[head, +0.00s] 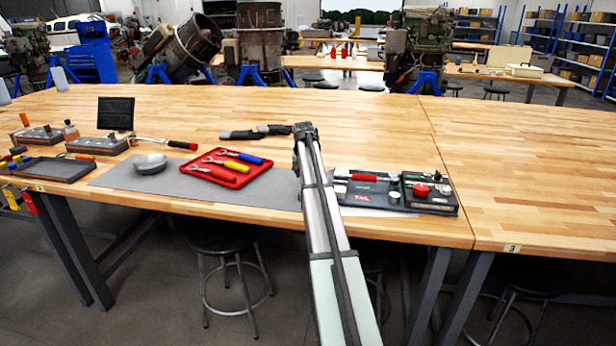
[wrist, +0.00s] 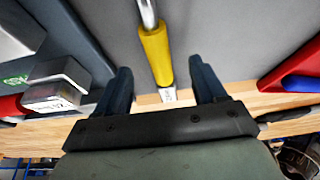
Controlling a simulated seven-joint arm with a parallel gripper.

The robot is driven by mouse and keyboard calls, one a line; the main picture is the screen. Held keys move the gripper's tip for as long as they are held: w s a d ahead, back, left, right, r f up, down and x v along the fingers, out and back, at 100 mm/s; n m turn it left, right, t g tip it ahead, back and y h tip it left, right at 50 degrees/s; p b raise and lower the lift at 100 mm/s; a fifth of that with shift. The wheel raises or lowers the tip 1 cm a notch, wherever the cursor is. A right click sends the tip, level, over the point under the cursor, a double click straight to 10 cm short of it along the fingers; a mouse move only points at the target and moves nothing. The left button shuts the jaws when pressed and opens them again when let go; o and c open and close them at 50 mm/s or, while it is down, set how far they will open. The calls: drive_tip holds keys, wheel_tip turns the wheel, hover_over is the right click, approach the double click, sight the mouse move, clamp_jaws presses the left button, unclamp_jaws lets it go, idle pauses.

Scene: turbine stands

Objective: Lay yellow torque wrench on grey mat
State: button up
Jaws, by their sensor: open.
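The yellow torque wrench (wrist: 157,55) shows in the wrist view, with its yellow handle pointing toward my gripper and its metal shaft running up out of the picture. It appears to lie on the grey mat (wrist: 208,28), its handle end near the mat's edge. My gripper (wrist: 163,88) is open, with one dark finger on each side of the handle end and clear gaps between. In the head view the mat (head: 120,178) lies along the front of the bench. My arm hides the wrench and the fingertips there.
A red tray of pliers (head: 232,181) stands left of my arm, and a foam tool tray (head: 345,193) stands right of it. Dark items (head: 240,134) lie behind the mat. The right bench is clear.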

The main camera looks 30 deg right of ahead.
drive_tip(key=shift+v, duration=2.25)
